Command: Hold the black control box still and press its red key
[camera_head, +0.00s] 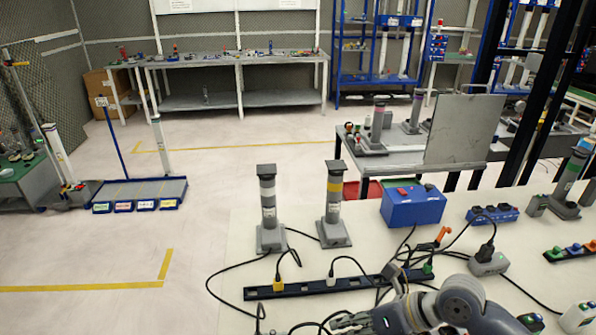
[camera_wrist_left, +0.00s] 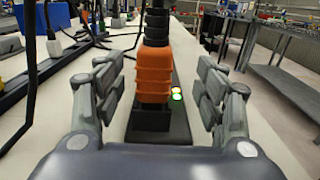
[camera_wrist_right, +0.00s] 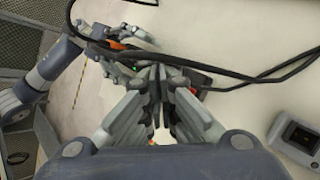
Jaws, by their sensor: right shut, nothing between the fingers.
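An orange upright part (camera_wrist_left: 153,72) with a black ribbed top stands on a dark base in the left wrist view. My left gripper (camera_wrist_left: 158,78) is open, with its fingers on either side of that part and gaps visible. My right gripper (camera_wrist_right: 158,76) is shut and empty. Just beyond its fingertips, a small black item with red on it (camera_wrist_right: 203,80) shows partly; the fingers and cables hide most of it. I cannot tell whether this is the control box and its red key. Small lit spots (camera_wrist_left: 177,93) show beside the orange part.
A black power strip (camera_head: 310,289) with plugs and loose cables lies on the pale table. A blue box (camera_head: 413,208) with red and dark tops stands farther back. Black cables (camera_wrist_right: 235,77) cross near my right fingertips. A grey socket box (camera_wrist_right: 296,137) stands at right. Bare table lies between.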

